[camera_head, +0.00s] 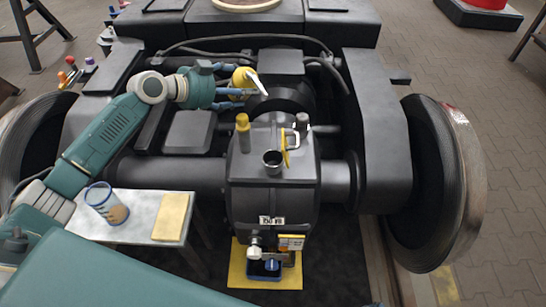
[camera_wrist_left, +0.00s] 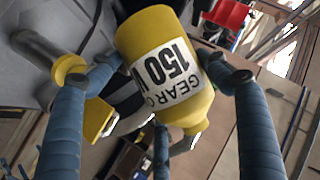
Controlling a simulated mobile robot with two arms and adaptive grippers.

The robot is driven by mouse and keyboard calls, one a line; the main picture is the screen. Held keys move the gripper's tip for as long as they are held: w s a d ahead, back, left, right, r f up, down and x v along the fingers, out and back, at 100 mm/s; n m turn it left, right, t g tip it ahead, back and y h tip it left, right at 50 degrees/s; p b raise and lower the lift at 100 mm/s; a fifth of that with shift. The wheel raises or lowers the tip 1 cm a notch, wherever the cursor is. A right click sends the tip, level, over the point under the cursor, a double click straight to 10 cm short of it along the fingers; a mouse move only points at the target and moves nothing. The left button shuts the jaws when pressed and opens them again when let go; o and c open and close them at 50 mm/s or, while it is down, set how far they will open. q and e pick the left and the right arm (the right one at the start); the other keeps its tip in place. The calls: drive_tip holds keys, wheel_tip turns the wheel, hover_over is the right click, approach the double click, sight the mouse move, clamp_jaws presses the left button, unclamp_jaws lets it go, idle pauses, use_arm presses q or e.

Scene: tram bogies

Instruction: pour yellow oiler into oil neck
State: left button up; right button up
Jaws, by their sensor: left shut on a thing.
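The yellow oiler (camera_head: 241,77) is held in my left gripper (camera_head: 232,92), above the back of the dark gearbox (camera_head: 272,195). Its white spout (camera_head: 257,84) points right and down. In the left wrist view the oiler (camera_wrist_left: 180,92) shows a white "GEAR O… 150" label, with the blue fingers of my left gripper (camera_wrist_left: 160,100) around it. The open round oil neck (camera_head: 273,160) stands on top of the gearbox, in front of and below the oiler, apart from it. A yellow strip stands beside the neck. My right gripper is not in view.
A yellow-topped post (camera_head: 242,122) and a grey-topped post (camera_head: 302,121) flank the neck. A small table (camera_head: 140,234) at left holds a glass-like cup (camera_head: 106,204) and a yellow cloth (camera_head: 172,217). A large wheel (camera_head: 440,180) is at right.

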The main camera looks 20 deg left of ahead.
sight(243, 99)
use_arm(q)
drive_tip(key=shift+f, duration=0.1)
drive_tip(key=shift+f+b, duration=0.35)
drive_tip(key=shift+f, duration=0.05)
drive_tip(key=shift+f+m+y+b, duration=0.3)
drive_tip(key=shift+f+m+b, duration=0.1)
drive_tip(key=shift+f, duration=0.25)
drive_tip(key=shift+f+t, duration=0.3)
drive_tip(key=shift+t, duration=0.1)
drive_tip(key=shift+f, duration=0.2)
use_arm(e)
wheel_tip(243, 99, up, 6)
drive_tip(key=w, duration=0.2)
use_arm(q)
drive_tip(key=shift+m, duration=0.4)
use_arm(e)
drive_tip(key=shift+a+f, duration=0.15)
use_arm(q)
drive_tip(key=shift+f+m+t+y, duration=0.15)
drive_tip(key=shift+m+t+y, duration=0.15)
drive_tip(key=shift+y, duration=0.1)
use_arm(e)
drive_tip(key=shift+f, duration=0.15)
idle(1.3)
